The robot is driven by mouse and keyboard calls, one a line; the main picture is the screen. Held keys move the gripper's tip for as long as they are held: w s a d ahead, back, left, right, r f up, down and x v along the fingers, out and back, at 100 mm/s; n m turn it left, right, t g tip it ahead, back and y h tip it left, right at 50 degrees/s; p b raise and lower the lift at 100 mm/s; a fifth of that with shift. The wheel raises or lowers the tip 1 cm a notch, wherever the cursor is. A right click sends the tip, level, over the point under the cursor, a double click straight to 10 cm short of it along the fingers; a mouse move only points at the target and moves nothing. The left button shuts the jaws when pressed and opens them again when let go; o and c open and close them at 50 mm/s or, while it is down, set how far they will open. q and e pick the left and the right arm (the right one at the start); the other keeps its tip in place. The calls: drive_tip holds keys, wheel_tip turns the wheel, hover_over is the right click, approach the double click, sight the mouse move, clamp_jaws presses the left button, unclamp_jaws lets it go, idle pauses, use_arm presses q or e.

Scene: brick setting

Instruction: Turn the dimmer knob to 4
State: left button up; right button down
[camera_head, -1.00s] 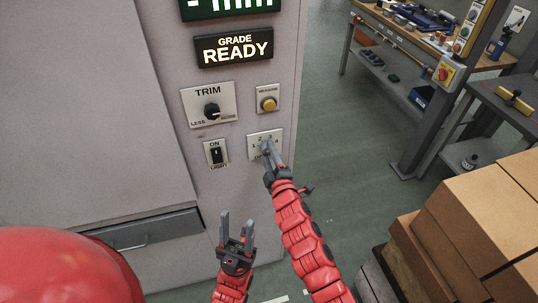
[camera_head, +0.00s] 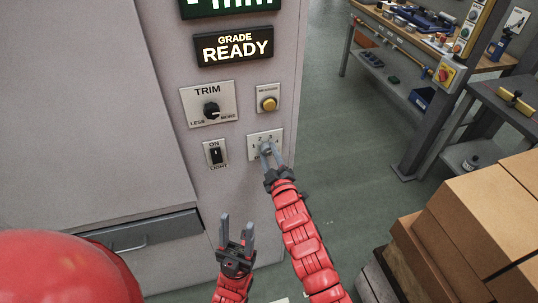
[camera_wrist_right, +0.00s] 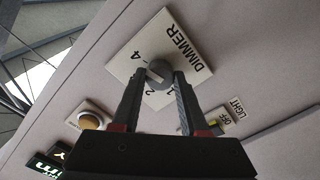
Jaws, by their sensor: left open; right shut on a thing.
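The dimmer plate (camera_head: 252,149) is a pale plate low on the grey cabinet's front, with numbers around its knob. In the right wrist view the plate (camera_wrist_right: 186,27) reads DIMMER, and the round grey dimmer knob (camera_wrist_right: 160,72) sits between my fingertips. My right gripper (camera_head: 270,151) is shut on the knob; it also shows in the right wrist view (camera_wrist_right: 159,82). The fingers hide part of the dial, and I cannot tell for sure which number the knob points to. My left gripper (camera_head: 237,229) is open and empty, below the plate and in front of the cabinet.
A TRIM knob (camera_head: 211,110), a yellow button (camera_head: 268,104) and a light switch (camera_head: 215,155) are close around the dimmer plate. A lit READY sign (camera_head: 235,47) is above. Cardboard boxes (camera_head: 490,215) stand at right; a workbench (camera_head: 440,50) is behind.

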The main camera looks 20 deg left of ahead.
drive_tip(key=shift+f, duration=0.1)
drive_tip(key=shift+c, duration=2.2)
unclamp_jaws()
drive_tip(key=shift+s+d+f, duration=0.1)
drive_tip(key=shift+s+d, duration=0.2)
drive_tip(key=shift+s, duration=0.1)
drive_tip(key=b+v, duration=0.5)
drive_tip(key=v, duration=1.1)
drive_tip(key=shift+s, duration=0.2)
drive_tip(key=shift+d, duration=0.1)
